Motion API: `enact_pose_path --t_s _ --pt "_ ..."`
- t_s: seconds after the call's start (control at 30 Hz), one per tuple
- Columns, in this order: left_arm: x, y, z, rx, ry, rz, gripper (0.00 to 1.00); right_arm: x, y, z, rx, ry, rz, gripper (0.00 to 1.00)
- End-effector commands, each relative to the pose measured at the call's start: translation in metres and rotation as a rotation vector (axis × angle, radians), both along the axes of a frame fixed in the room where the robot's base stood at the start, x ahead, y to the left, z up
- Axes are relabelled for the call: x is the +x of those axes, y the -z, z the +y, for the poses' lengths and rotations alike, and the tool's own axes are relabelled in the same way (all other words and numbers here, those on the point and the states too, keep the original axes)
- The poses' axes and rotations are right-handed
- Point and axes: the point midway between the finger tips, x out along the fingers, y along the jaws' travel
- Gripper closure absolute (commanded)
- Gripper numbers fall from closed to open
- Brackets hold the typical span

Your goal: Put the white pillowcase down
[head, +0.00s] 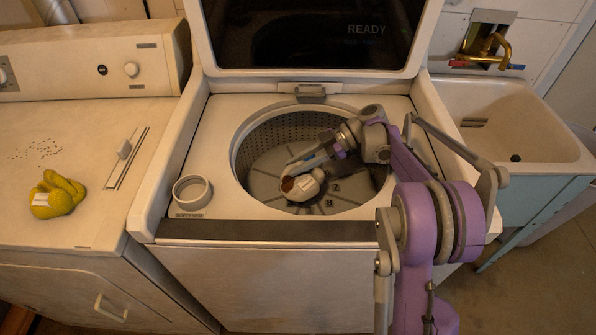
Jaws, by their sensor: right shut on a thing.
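A crumpled white cloth with a brown patch, which looks like the white pillowcase (304,187), is inside the open drum of the top-loading washer (225,160). My right gripper (297,176) reaches down into the drum from the right and is shut on the pillowcase. The pillowcase is low in the drum, near the bottom plate; I cannot tell whether it touches it. Part of it is hidden by the gripper fingers. My left gripper is not in view.
The washer lid (310,35) stands open behind the drum. A round softener cup (192,192) sits at the drum's front left. A yellow cloth (57,194) lies on the machine at the left. A utility sink (520,125) with a brass faucet (484,50) is at the right.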

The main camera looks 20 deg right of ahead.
Motion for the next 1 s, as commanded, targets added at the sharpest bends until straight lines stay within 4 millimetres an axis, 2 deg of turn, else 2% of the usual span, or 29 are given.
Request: enact_pose_path --t_s 0.1,0.17,0.4,0.9,0.93,1.0 --pt "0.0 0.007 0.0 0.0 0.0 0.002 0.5 0.0 0.02 0.0 0.0 0.0 0.0 1.0" --pt "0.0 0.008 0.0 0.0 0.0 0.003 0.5 0.0 0.024 0.0 0.0 0.0 0.0 1.0" --pt "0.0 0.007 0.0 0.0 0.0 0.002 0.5 0.0 0.024 0.0 0.0 0.0 0.0 1.0" --pt "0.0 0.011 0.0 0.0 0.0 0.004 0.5 0.0 0.035 0.0 0.0 0.0 0.0 1.0" --pt "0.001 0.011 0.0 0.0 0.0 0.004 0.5 0.0 0.035 0.0 0.0 0.0 0.0 0.65" --pt "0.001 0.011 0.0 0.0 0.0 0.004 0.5 0.0 0.035 0.0 0.0 0.0 0.0 0.53"
